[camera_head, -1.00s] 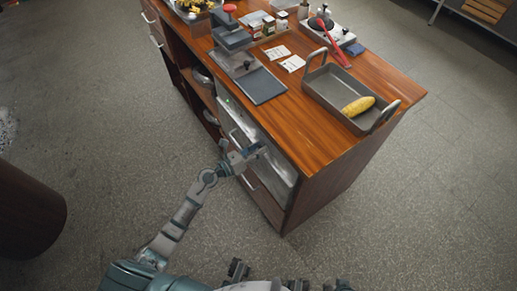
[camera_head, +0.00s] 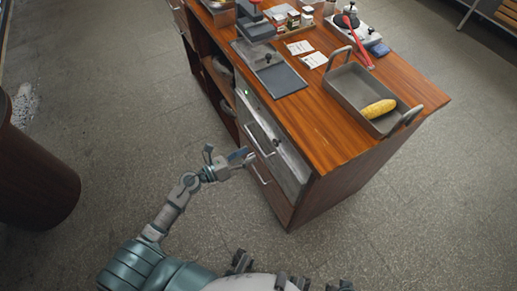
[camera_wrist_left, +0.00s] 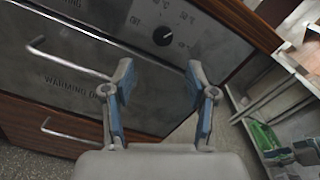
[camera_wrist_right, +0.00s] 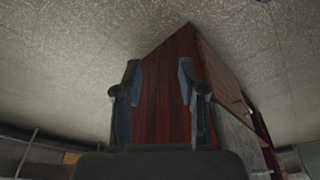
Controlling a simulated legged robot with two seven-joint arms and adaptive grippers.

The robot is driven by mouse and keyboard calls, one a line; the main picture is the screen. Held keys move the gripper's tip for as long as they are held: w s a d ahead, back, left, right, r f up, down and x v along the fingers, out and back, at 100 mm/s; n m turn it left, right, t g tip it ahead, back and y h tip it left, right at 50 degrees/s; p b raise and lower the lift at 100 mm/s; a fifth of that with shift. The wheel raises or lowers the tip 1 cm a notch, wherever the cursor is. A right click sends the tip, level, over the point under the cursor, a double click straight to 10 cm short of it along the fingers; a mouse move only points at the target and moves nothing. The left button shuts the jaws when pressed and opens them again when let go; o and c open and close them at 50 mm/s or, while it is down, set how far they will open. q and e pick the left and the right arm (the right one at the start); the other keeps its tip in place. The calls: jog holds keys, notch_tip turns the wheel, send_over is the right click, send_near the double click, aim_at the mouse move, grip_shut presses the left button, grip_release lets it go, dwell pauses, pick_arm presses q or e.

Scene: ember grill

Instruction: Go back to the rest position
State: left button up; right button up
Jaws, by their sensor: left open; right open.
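My left gripper (camera_head: 246,156) is in front of the warming drawer's metal front (camera_head: 266,132), beside the wooden counter. In the left wrist view my left gripper (camera_wrist_left: 158,85) is open and empty, with the drawer front, its dial and bar handles behind the fingers. A small gap seems to lie between the gripper and the handle in the head view. My right gripper (camera_wrist_right: 158,85) is open and empty in the right wrist view, with the counter's wooden end panel (camera_wrist_right: 160,95) beyond it. I cannot make it out clearly in the head view.
The counter top (camera_head: 310,125) carries a grey roasting pan (camera_head: 345,92) with a yellow corn cob (camera_head: 378,109), a press (camera_head: 256,28), white cards (camera_head: 300,47) and red tongs (camera_head: 358,45). A dark round wooden object (camera_head: 35,185) stands at left. The floor between is clear.

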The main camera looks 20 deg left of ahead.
pick_arm(q)
jog(key=shift+s+a, duration=0.35)
jog(key=shift+s, duration=0.05)
